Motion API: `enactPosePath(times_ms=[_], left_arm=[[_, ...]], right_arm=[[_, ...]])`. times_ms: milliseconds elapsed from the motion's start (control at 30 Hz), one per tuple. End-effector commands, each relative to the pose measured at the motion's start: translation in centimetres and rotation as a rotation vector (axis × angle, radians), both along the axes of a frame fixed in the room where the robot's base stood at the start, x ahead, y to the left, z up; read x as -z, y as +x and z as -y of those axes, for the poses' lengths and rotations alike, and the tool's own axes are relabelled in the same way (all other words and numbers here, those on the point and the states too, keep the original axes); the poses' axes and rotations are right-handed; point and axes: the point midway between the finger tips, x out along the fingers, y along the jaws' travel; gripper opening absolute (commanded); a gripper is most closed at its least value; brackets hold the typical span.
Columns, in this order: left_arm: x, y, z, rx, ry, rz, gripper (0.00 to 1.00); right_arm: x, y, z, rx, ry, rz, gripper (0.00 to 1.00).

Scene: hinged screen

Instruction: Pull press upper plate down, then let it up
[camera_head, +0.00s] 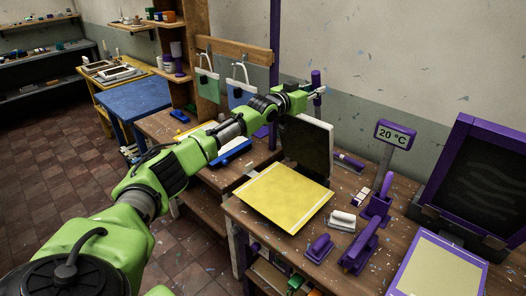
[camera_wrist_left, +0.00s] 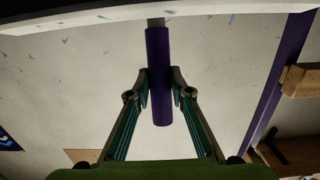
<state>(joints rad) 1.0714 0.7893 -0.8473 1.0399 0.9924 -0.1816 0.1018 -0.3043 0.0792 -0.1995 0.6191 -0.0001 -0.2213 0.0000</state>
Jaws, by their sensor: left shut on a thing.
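The press upper plate (camera_head: 307,146) is a dark panel with a pale edge, raised and standing nearly upright behind a flat yellow pad (camera_head: 283,198) on the bench. A purple handle (camera_head: 316,77) sticks up at the top of the plate. My left gripper (camera_head: 317,91) is at this handle. In the left wrist view, its two fingers (camera_wrist_left: 160,88) are shut on the purple bar (camera_wrist_left: 160,55) from both sides. A pale edge crosses the top of that view. My right gripper is out of view.
Purple tools and a white block (camera_head: 342,221) lie right of the pad. A purple sign (camera_head: 396,134) reads 20 °C. A purple-framed screen (camera_head: 481,180) stands at the right. Bags (camera_head: 241,91) hang from a rail at the back. A blue table (camera_head: 136,101) stands at the left.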

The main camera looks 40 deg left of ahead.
Motion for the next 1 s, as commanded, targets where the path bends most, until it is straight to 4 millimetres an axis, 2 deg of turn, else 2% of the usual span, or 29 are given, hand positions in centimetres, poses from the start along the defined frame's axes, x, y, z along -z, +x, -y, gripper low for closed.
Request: enactPosePath(times_ms=[33,200,233,400,700,833,1000], left_arm=[[-0.2,-0.6,0.0,0.002,0.0,-0.01,0.0],[0.3,-2.5,-0.1,0.001,0.002,-0.014,0.0],[0.8,-2.8,-0.1,0.002,0.0,-0.015,0.0],[1.3,-5.0,-0.3,0.001,0.002,-0.017,0.0],[2.6,-9.0,-0.6,0.001,0.001,-0.019,0.0],[2.6,-10.1,-0.7,0.0,0.002,-0.018,0.0],[2.5,-10.3,-0.8,0.0,0.001,-0.015,0.0]], right_arm=[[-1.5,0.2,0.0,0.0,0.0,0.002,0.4],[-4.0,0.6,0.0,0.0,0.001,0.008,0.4],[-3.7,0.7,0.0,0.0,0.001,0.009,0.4],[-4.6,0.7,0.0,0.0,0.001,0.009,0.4],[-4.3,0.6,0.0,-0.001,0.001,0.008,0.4],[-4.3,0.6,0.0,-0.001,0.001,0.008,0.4],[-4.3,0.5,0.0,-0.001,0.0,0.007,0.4]])
